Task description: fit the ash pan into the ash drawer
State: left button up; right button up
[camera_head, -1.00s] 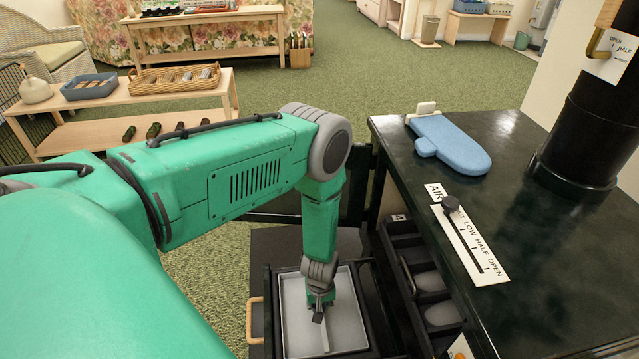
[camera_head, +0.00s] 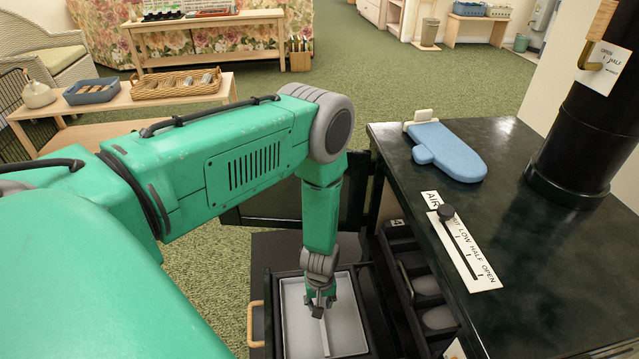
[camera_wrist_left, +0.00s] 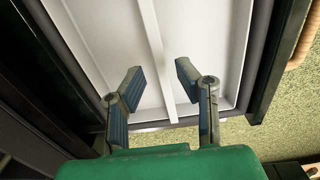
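The ash pan (camera_head: 346,325) is a pale grey, shallow tray with a raised rib down its middle. It lies inside the black frame of the ash drawer (camera_head: 269,315), which is pulled out and has a wooden handle at left. My left gripper (camera_head: 320,305) is just over the pan. In the left wrist view, its two fingers (camera_wrist_left: 160,77) are spread on either side of the rib, with gaps to it. The pan (camera_wrist_left: 210,45) shows inside the dark drawer wall (camera_wrist_left: 283,55); whether it sits fully flat is unclear. My right gripper is out of view.
The black stove top (camera_head: 540,235) at right holds a blue mitt (camera_head: 455,152) and an air slider plate (camera_head: 468,250). A black flue pipe (camera_head: 585,135) rises behind. An open compartment (camera_head: 420,285) is beside the drawer. A low wooden table (camera_head: 190,108) stands far left.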

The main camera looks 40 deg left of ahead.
pick_arm(q)
notch_tip(320, 180, up, 7)
jog(key=p, duration=0.2)
jog(key=s+d+r+m, duration=0.2)
jog(key=s+r+m, duration=0.3)
jog(key=s, duration=0.4)
jog(key=s+d+r+m, duration=0.3)
jog(key=s+r+m, duration=0.2)
jog(key=s, duration=0.4)
jog(key=shift+s+d+r+m+t, duration=0.2)
jog(key=shift+r+m+t, duration=0.1)
jog(key=shift+r+m, duration=0.1)
jog(key=shift+a, duration=0.1)
